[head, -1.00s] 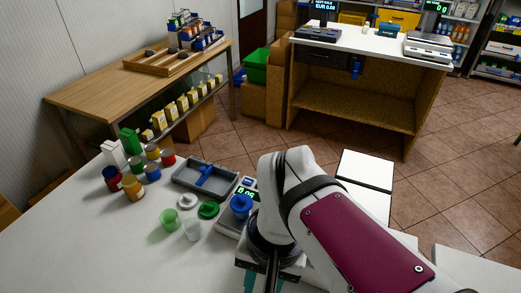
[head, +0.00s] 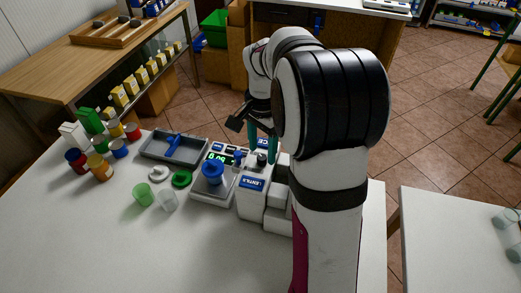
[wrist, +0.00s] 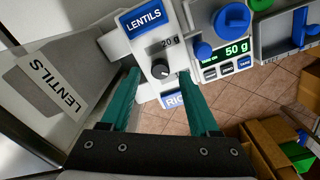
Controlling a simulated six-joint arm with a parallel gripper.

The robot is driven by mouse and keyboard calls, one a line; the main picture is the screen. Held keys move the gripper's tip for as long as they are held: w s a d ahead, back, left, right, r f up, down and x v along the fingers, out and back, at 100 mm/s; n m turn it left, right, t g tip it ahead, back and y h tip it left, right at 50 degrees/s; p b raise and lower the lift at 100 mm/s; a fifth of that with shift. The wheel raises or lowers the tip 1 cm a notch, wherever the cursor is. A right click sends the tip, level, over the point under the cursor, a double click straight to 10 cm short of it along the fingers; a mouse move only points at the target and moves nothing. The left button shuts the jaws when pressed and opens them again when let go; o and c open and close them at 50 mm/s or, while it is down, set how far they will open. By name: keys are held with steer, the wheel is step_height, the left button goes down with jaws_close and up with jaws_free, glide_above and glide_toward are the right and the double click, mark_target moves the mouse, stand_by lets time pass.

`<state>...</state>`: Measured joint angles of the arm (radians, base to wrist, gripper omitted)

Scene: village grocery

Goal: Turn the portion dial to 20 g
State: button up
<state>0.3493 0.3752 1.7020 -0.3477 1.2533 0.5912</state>
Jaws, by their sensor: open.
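The portion dial (wrist: 160,69) is a dark round knob on the white dispenser (head: 249,207), below its blue LENTILS label (wrist: 145,19). Which way the knob points is too small to tell. My gripper (wrist: 158,73) is open, with one teal finger on either side of the dial and a gap showing at each side. In the head view my gripper (head: 262,146) is at the dispenser, seen from behind its top.
A grey tray (head: 148,151), lids, cups and several jars stand to the left. The front of the table is clear.

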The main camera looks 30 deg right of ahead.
steer(key=shift+f, duration=1.1)
jaws_close()
